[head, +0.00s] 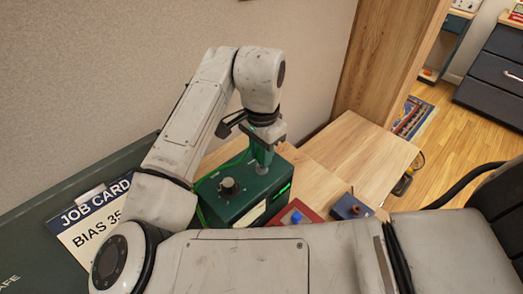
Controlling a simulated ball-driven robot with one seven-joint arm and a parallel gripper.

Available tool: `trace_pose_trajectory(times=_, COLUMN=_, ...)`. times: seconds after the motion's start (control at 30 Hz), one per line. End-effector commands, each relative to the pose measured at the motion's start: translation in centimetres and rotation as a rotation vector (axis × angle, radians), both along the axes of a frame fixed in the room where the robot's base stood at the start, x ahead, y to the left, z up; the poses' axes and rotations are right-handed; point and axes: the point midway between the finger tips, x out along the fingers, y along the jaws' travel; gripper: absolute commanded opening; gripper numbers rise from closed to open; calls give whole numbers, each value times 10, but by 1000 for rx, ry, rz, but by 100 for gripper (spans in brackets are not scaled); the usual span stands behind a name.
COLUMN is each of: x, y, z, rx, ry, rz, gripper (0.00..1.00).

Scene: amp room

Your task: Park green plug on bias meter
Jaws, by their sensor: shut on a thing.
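The bias meter is a dark green box (216,208) on the wooden bench in the head view, with a black knob (229,187) on top and a lit green strip on its right side. My gripper (265,144) points down over the box's far right part and is shut on the green plug (264,157). The plug looks upright, at or just above the box top; I cannot tell whether it touches or sits in a socket. A green cable runs along the box's left side. My own arm hides the box's near edge.
A job card (92,222) is at left. The bench (362,155) is bare at back right. A wall is behind; a dark chair is at right.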

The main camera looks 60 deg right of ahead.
Motion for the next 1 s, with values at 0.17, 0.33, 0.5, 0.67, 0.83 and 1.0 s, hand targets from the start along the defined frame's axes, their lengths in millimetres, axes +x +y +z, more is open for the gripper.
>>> trace_pose_trajectory(times=0.17, x=0, y=0, z=-3, rx=0, ry=0, rz=0, gripper=0)
trace_pose_trajectory(times=0.33, x=0, y=0, z=-5, rx=0, ry=0, rz=0, gripper=0)
trace_pose_trajectory(times=0.5, x=0, y=0, z=-8, rx=0, ry=0, rz=0, gripper=0)
trace_pose_trajectory(times=0.67, x=0, y=0, z=-10, rx=0, ry=0, rz=0, gripper=0)
trace_pose_trajectory(times=0.83, x=0, y=0, z=-12, rx=1, ry=-1, rz=1, gripper=0)
trace_pose_trajectory(times=1.0, x=0, y=0, z=-14, rx=1, ry=-1, rz=1, gripper=0)
